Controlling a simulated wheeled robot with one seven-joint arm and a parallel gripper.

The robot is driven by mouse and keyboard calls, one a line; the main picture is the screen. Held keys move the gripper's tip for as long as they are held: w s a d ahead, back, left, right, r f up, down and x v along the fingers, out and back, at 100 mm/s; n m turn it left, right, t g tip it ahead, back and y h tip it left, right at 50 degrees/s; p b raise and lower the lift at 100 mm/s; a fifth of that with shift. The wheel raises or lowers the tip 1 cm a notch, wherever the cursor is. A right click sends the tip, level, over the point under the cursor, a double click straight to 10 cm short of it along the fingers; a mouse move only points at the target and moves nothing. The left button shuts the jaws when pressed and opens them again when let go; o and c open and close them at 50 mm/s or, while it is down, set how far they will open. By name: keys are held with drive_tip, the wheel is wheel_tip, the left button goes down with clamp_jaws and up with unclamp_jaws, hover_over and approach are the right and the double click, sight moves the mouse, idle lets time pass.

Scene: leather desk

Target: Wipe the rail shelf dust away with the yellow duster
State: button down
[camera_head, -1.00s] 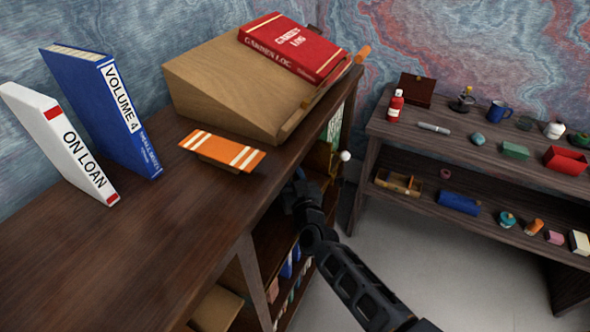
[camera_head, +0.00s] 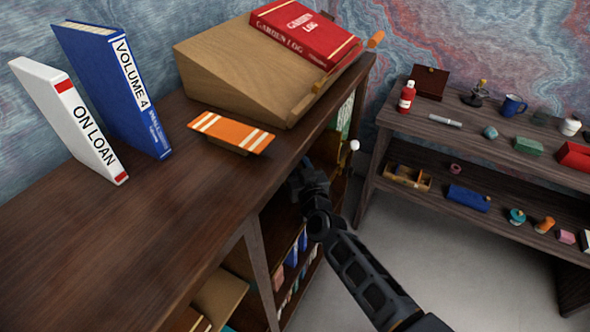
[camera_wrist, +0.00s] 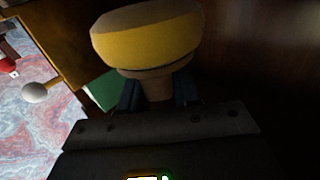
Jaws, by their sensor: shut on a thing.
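The yellow duster (camera_wrist: 150,36) shows in the wrist view as a rounded yellow head with a dark band and a tan handle (camera_wrist: 156,84). My gripper (camera_wrist: 158,92) is shut on the handle, with a finger on each side. In the head view my arm reaches into the bookcase below its top, and my gripper (camera_head: 306,182) is partly hidden by the bookcase edge. The duster is hidden there. The rail shelf and any dust on it cannot be made out; the wrist view is dark around the duster.
The bookcase top (camera_head: 130,230) holds a white book (camera_head: 70,120), a blue book (camera_head: 115,90), an orange striped piece (camera_head: 231,134) and a wooden slope (camera_head: 235,75) with a red book (camera_head: 304,32). A white knob (camera_head: 354,145) sticks out near my arm. A side shelf unit (camera_head: 460,145) stands right.

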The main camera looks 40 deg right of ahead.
drive_tip(key=shift+w+d+f+b, duration=0.1)
drive_tip(key=shift+w+d+b, duration=0.25)
drive_tip(key=shift+d, duration=0.45)
drive_tip(key=shift+w+d+f+b, duration=0.1)
drive_tip(key=shift+w+d+b, duration=0.1)
drive_tip(key=shift+d+b, duration=0.45)
drive_tip(key=shift+w+d+f+b, duration=0.1)
drive_tip(key=shift+w+d+b, duration=0.15)
drive_tip(key=shift+d, duration=0.7)
drive_tip(key=shift+w+d+b, duration=0.25)
drive_tip(key=shift+d+b, duration=0.35)
drive_tip(key=shift+b, duration=0.05)
drive_tip(key=shift+w+d+b, duration=0.25)
drive_tip(key=shift+d+b, duration=0.35)
drive_tip(key=shift+w+d+r+b, duration=0.15)
drive_tip(key=shift+d+b, duration=0.15)
drive_tip(key=shift+d, duration=0.2)
drive_tip(key=shift+r, duration=0.1)
wheel_tip(320, 180, up, 6)
drive_tip(key=p, duration=0.6)
